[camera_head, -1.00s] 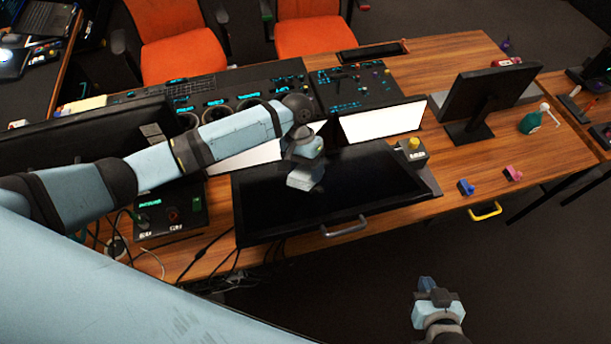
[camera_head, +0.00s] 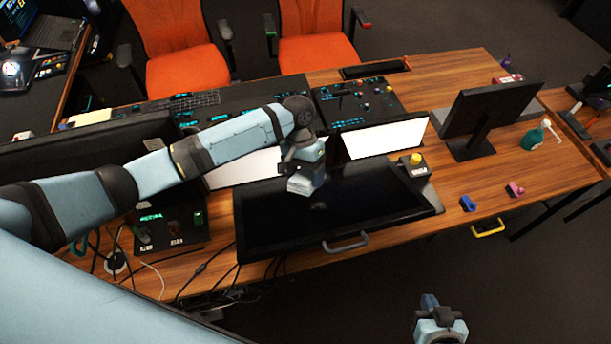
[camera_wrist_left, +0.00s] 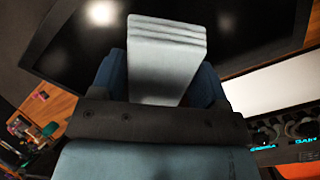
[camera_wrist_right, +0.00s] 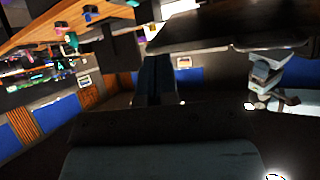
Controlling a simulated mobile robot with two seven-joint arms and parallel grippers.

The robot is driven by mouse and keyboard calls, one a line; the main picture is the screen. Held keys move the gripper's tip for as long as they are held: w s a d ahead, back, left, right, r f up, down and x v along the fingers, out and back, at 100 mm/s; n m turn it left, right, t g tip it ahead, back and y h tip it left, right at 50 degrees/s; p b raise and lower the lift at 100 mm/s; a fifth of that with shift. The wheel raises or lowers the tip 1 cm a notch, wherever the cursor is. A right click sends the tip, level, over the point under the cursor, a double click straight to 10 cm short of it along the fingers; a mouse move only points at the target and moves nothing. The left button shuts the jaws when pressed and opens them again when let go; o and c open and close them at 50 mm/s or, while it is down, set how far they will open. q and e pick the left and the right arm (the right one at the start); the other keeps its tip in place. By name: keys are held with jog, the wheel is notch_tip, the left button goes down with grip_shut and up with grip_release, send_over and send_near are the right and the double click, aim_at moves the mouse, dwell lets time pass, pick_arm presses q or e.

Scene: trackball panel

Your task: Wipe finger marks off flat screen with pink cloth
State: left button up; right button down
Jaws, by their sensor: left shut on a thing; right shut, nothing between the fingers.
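The flat screen (camera_head: 375,205), a wide glossy black panel, lies on the wooden desk with a grey handle at its front edge. My left gripper (camera_head: 306,181) is over the screen's back part, shut on a folded, layered cloth (camera_wrist_left: 165,55) that looks pale grey-white rather than pink. Whether the cloth touches the glass I cannot tell. The left wrist view shows the dark screen (camera_wrist_left: 80,50) around the cloth, with a bright reflection. No finger marks can be made out. My right gripper (camera_head: 429,301) is shut and empty, low in front of the desk.
Bright white displays (camera_head: 385,137) stand behind the screen, beside a box with a yellow knob (camera_head: 415,160). A monitor (camera_head: 490,112), green spray bottle (camera_head: 533,138), blue piece (camera_head: 467,203) and pink piece (camera_head: 515,189) are on the right. Cables (camera_head: 215,265) hang at the left.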

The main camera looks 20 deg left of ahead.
aim_at(309, 208)
jog(key=shift+d, duration=0.1)
dwell(0.4)
pick_arm(q)
jog(key=shift+x, duration=0.85)
notch_tip(309, 208, down, 4)
jog(key=shift+s+d+b, duration=0.1)
jog(key=shift+s+b, duration=0.1)
jog(key=shift+b, duration=0.25)
jog(key=shift+s+f, duration=0.1)
jog(key=shift+f, duration=0.55)
pick_arm(e)
jog(key=shift+s+d+f, duration=0.1)
jog(key=shift+d+f, duration=0.15)
jog(key=shift+f, duration=0.2)
jog(key=shift+s+d+f, duration=0.1)
jog(key=shift+d+f, duration=0.15)
jog(key=shift+f, duration=0.2)
pick_arm(q)
jog(key=shift+x, duration=1.05)
pick_arm(e)
jog(key=shift+w, duration=0.1)
pick_arm(q)
jog(key=shift+d, duration=0.15)
